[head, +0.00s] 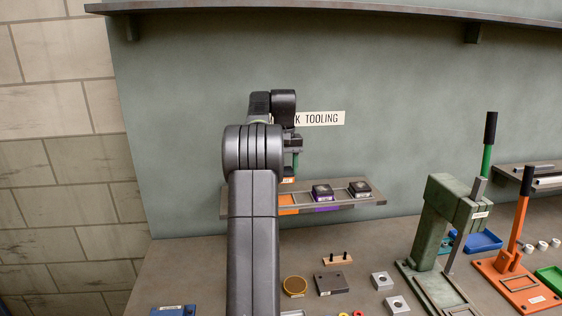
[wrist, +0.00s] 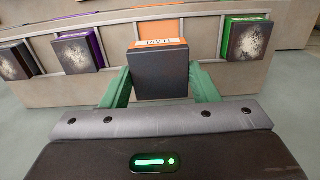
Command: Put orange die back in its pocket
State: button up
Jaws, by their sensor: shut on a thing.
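The orange die (wrist: 161,75) is a dark block with an orange edge and a white label. My gripper (wrist: 160,88) is shut on it, with green fingers on both sides in the wrist view. In the head view the gripper (head: 293,165) holds the die (head: 288,180) close above the orange pocket (head: 288,201), at the left of the visible part of the tooling shelf (head: 374,201). My arm hides the shelf's left part. The wrist view does not show clearly whether the die touches the shelf.
A purple-marked die (head: 322,191) and another dark die (head: 359,188) sit in pockets to the right. A green-edged die (wrist: 248,45) sits beside the held one in the wrist view. Below, the bench holds the green press (head: 440,225), an orange lever tool (head: 515,255) and small blocks.

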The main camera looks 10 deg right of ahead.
jog(key=shift+f+b, duration=0.4)
jog(key=shift+f, duration=2.85)
jog(key=shift+r+p, duration=0.1)
jog(key=shift+p, duration=0.3)
jog(key=shift+f, duration=0.6)
dwell(0.7)
jog(key=o, duration=1.6)
jog(key=shift+s, duration=0.1)
jog(key=shift+f, duration=0.1)
notch_tip(320, 180, up, 14)
